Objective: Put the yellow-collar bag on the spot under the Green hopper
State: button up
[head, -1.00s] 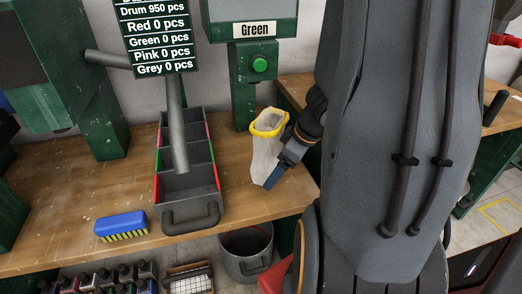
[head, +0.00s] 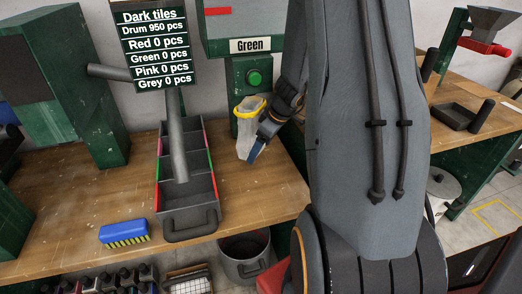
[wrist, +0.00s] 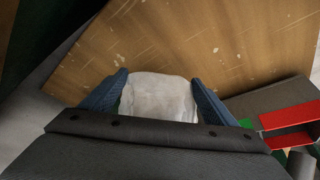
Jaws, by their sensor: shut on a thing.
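The yellow-collar bag (head: 247,128) is pale and translucent with a yellow rim. It is upright in my gripper (head: 255,150), in front of the green post of the Green hopper (head: 250,38). In the wrist view my gripper's blue fingers (wrist: 160,95) press on both sides of the whitish bag (wrist: 158,98). In the head view the bag overlaps the post below the green button. I cannot tell whether its bottom touches the bench. The spot under the hopper is hidden or not distinguishable.
A dark compartment tray (head: 191,219) with red and green side strips stands left of the bag. A blue brush (head: 124,232) lies on the wooden bench (head: 75,205). A grey pot (head: 246,262) stands below the bench edge. A sign (head: 155,50) stands behind the tray.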

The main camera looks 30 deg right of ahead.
aim_at(256, 160)
jog(key=shift+w+d, duration=0.1)
jog(key=shift+w, duration=0.2)
jog(key=shift+w+f, duration=0.2)
jog(key=shift+w, duration=0.05)
jog(key=shift+d+f, duration=0.1)
jog(key=shift+f, duration=1.45)
jog(key=shift+f, duration=0.15)
jog(key=o, duration=1.3)
